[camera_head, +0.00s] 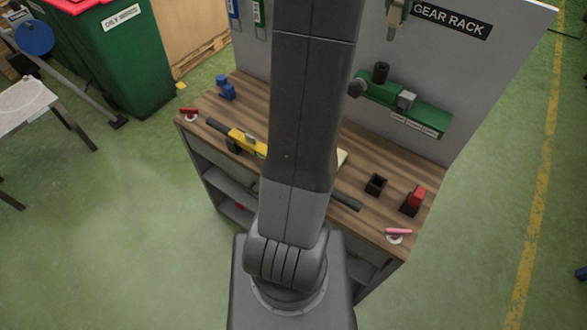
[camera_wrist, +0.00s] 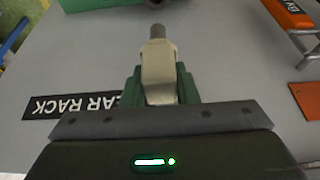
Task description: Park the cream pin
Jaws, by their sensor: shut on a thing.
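In the wrist view my gripper (camera_wrist: 158,88) has its green fingers shut on the cream pin (camera_wrist: 157,62). It is a cream block with a grey round tip pointing away from the gripper. The grey panel (camera_wrist: 225,75) lies behind it, and the gripper covers one end of the GEAR RACK sign (camera_wrist: 70,106). In the head view a green and cream shape at the top edge, left of the sign (camera_head: 452,20), appears to be the gripper end (camera_head: 395,14). I cannot tell whether the pin touches anything.
Below the sign, a green bracket (camera_head: 425,112) with a grey block and black cylinder (camera_head: 380,72) is on the panel.

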